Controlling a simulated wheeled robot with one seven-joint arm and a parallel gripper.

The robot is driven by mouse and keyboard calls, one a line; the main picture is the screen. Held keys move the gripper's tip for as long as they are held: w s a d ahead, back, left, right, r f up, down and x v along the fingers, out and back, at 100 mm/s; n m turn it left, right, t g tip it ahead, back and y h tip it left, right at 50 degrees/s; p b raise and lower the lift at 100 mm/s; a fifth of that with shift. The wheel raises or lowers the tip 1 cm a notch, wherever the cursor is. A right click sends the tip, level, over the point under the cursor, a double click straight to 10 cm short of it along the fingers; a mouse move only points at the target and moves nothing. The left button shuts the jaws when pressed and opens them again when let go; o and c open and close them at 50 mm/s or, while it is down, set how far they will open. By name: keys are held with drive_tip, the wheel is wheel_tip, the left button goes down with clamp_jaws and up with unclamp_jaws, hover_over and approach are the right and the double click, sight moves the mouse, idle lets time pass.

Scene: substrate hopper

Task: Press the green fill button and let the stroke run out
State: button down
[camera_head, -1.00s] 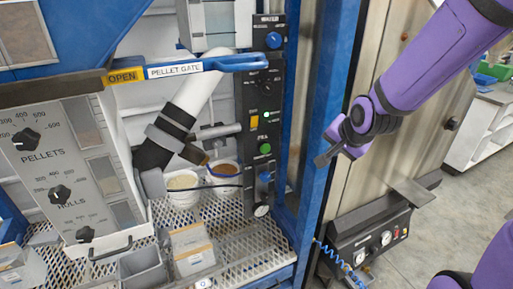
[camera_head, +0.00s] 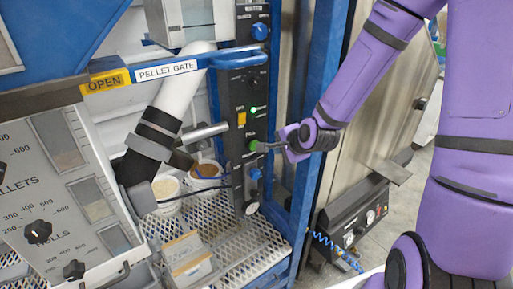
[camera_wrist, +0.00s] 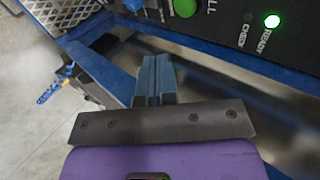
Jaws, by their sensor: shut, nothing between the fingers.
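The green fill button (camera_head: 253,145) is on the dark upright control panel (camera_head: 229,84). My gripper (camera_head: 264,146) is shut and empty, its fingers pointing left at the button. In the head view the fingertips come right up to the button's right side; I cannot tell whether they touch. In the wrist view the green button (camera_wrist: 184,7) is cut by the top edge, and the shut fingers (camera_wrist: 154,62) are below and left of it. A lit green lamp marked READY (camera_wrist: 271,20) is on the panel.
A blue frame post (camera_head: 309,130) stands just right of the panel. A yellow switch (camera_head: 241,119) is above the button and a blue knob (camera_head: 254,174) below it. The blue pellet gate lever (camera_head: 235,60) crosses higher up. Two tubs (camera_head: 166,188) stand on the mesh shelf (camera_head: 240,240).

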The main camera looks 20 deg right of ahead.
approach(253, 145)
drive_tip(key=w+f, duration=0.4)
drive_tip(key=f, duration=0.2)
drive_tip(key=shift+w+a+f, duration=0.25)
drive_tip(key=shift+w+a, duration=0.05)
drive_tip(key=shift+w, duration=0.1)
idle(0.4)
drive_tip(key=shift+w+a+r, duration=0.1)
drive_tip(key=shift+w, duration=0.4)
drive_tip(key=shift+w+a+r, duration=0.1)
drive_tip(key=shift+w+a, duration=0.05)
drive_tip(key=shift+w, duration=0.3)
